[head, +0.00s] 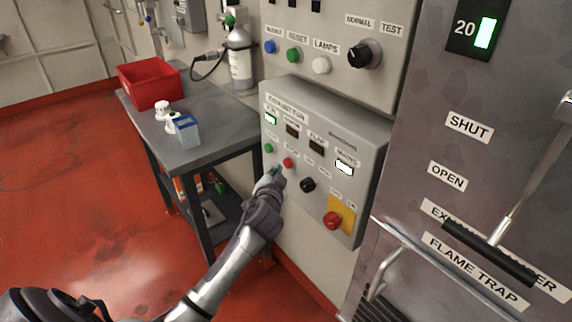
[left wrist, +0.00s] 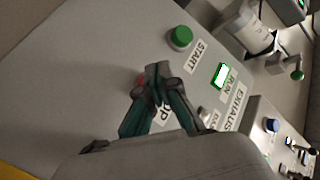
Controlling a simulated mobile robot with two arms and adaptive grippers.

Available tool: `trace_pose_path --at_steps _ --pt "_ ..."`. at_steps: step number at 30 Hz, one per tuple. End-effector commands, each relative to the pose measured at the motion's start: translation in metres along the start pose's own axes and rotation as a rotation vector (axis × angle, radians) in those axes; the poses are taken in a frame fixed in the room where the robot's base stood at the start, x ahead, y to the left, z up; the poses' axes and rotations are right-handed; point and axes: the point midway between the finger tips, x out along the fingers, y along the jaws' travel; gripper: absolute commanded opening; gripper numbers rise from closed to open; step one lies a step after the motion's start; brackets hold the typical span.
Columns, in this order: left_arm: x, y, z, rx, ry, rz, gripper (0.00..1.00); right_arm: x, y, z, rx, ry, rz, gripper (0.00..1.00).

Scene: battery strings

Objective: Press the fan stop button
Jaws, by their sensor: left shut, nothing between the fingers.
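The grey exhaust fan panel (head: 350,205) carries a small red stop button (head: 288,162) and, to its upper left, a green start button (head: 269,148). My left gripper (head: 274,174) is shut and empty, with its tips close to the panel just below and left of the red button. In the left wrist view, the shut fingertips (left wrist: 157,70) cover most of the red button (left wrist: 142,80) and part of its STOP label (left wrist: 163,114). I cannot tell whether the tips touch the button. The green start button (left wrist: 181,37) shows clear beside its label. My right gripper is out of view.
The run lamp (head: 271,120) glows green. A black knob (head: 308,185) and a red emergency button (head: 333,220) sit right of the gripper on the same panel. A grey table (head: 215,145) with a red bin (head: 150,83) stands to the left.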

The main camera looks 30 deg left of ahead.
Motion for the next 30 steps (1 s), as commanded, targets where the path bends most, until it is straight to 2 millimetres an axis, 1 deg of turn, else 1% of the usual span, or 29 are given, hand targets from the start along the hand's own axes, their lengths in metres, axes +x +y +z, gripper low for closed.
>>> trace_pose_path --at_steps 17,30 --pt "0.0001 0.0000 0.0001 0.000 0.000 0.000 0.00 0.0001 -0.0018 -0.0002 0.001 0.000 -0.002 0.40" --pt "0.0060 0.0041 -0.0044 0.000 0.000 0.000 0.00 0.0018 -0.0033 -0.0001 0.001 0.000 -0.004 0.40"
